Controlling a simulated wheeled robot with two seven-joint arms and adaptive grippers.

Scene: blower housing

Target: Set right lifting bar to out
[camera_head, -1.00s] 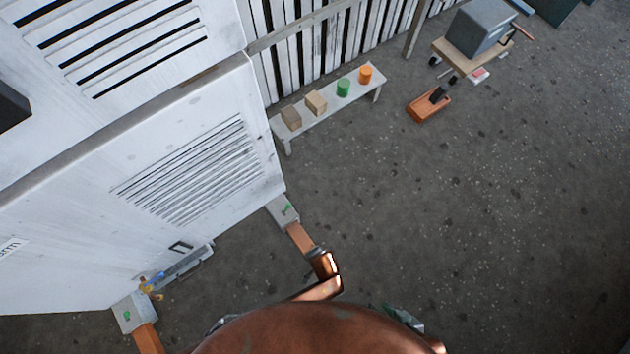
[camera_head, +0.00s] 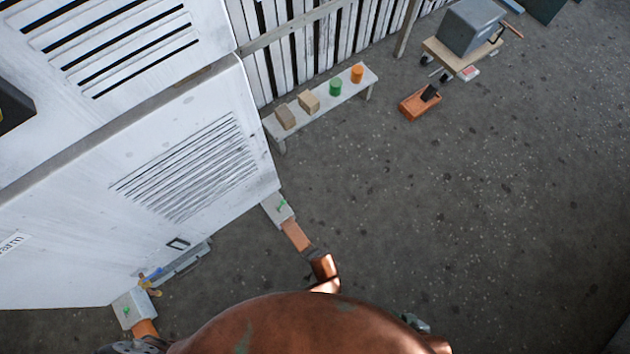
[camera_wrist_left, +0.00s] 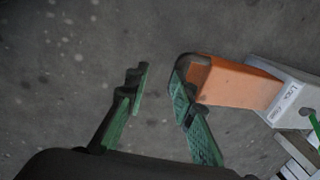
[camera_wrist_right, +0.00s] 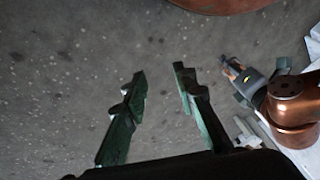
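The white blower housing (camera_head: 90,225) fills the left of the head view. Two orange lifting bars stick out from pale brackets at its foot: the far bar (camera_head: 295,235) and the near bar (camera_head: 146,329). Each bracket shows a green pin. The near bar's end is hidden. The left wrist view shows an orange bar (camera_wrist_left: 235,85) projecting from a bracket (camera_wrist_left: 290,97). My left gripper (camera_wrist_left: 162,75) is open; its right finger overlaps the bar's dark end, and contact is unclear. My right gripper (camera_wrist_right: 160,80) is open and empty above bare floor.
A white bench (camera_head: 325,108) with several small blocks and cylinders stands by the slatted fence. An orange tool (camera_head: 421,103) lies on the floor, near a grey box (camera_head: 472,27) on a low trolley. A grey rail (camera_head: 182,261) lies by the housing. The floor on the right is clear.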

